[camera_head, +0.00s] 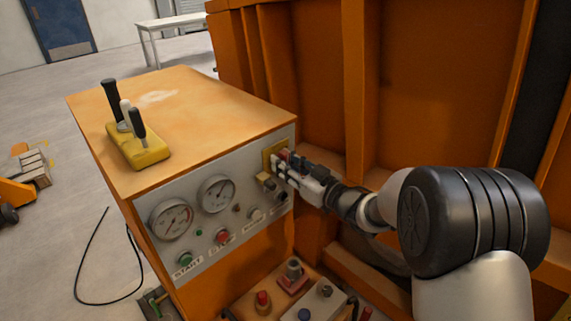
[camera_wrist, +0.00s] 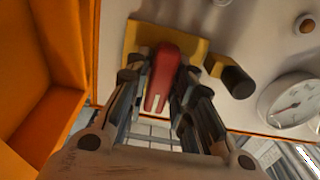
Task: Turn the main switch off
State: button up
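The main switch has a red handle (camera_wrist: 165,68) on a yellow plate (camera_wrist: 140,38), mounted on the grey panel of an orange cabinet. In the head view the plate (camera_head: 268,152) is at the panel's upper right corner, and the red handle is mostly hidden by my gripper (camera_head: 282,168). In the wrist view my gripper (camera_wrist: 157,82) has one finger on each side of the handle. A gap shows on the left of the handle; the right finger is close to it, and contact there is unclear.
A brass and black knob (camera_wrist: 230,76) sits close beside the switch. The panel also carries gauges (camera_head: 172,219), a red stop button (camera_head: 222,237) and a green start button (camera_head: 185,259). A yellow lever box (camera_head: 138,150) stands on the cabinet. An orange ribbed wall (camera_head: 310,90) is behind my arm.

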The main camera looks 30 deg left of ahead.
jog(key=o, duration=0.3)
jog(key=shift+o, duration=0.2)
jog(key=v, duration=1.2)
jog(key=shift+r, duration=0.1)
